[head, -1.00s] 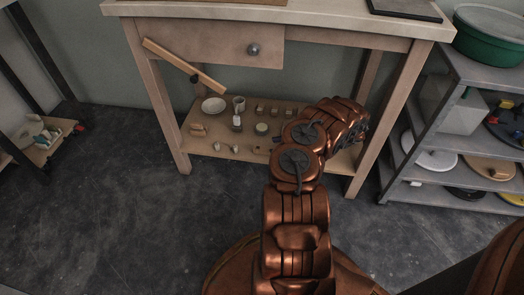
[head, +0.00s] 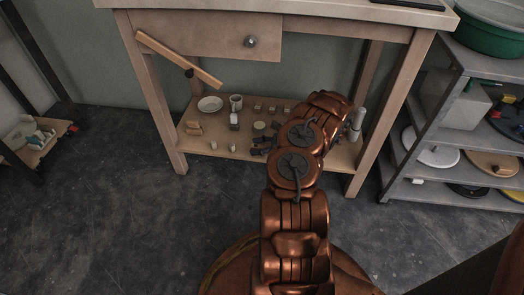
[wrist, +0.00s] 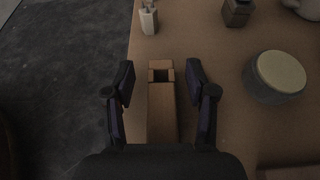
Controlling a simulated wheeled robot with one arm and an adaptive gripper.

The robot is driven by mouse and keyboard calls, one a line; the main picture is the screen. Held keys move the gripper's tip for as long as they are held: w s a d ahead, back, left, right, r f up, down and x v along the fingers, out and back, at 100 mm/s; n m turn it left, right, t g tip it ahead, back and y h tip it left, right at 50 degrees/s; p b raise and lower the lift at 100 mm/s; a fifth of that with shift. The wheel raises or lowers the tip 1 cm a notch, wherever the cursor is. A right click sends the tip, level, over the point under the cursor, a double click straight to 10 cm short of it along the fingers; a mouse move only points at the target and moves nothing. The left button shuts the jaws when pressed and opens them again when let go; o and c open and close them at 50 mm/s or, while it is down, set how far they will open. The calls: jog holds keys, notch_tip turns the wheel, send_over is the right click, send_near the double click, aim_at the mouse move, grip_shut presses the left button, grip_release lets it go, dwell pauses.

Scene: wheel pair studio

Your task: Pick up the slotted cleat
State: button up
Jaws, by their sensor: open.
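A wooden piece with a square opening at its far end, which looks like the slotted cleat (wrist: 162,115), lies on the lower shelf in the wrist view. My gripper (wrist: 160,80) is open, with one dark finger on each side of it. I see a gap beside each finger and no clear contact. The near end of the piece is hidden behind my gripper's body. In the head view my gripper (head: 262,149) is low over the front of the shelf, and I cannot make out the cleat there.
A round tin with a pale lid (wrist: 278,75) stands to the right of my gripper. A pale holder (wrist: 149,20) and a dark block (wrist: 237,12) stand farther off. The shelf also bears a dish (head: 210,104) and a mug (head: 236,102). A wooden bar (head: 178,59) slants across above.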

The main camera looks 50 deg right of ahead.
grip_shut()
dwell(0.3)
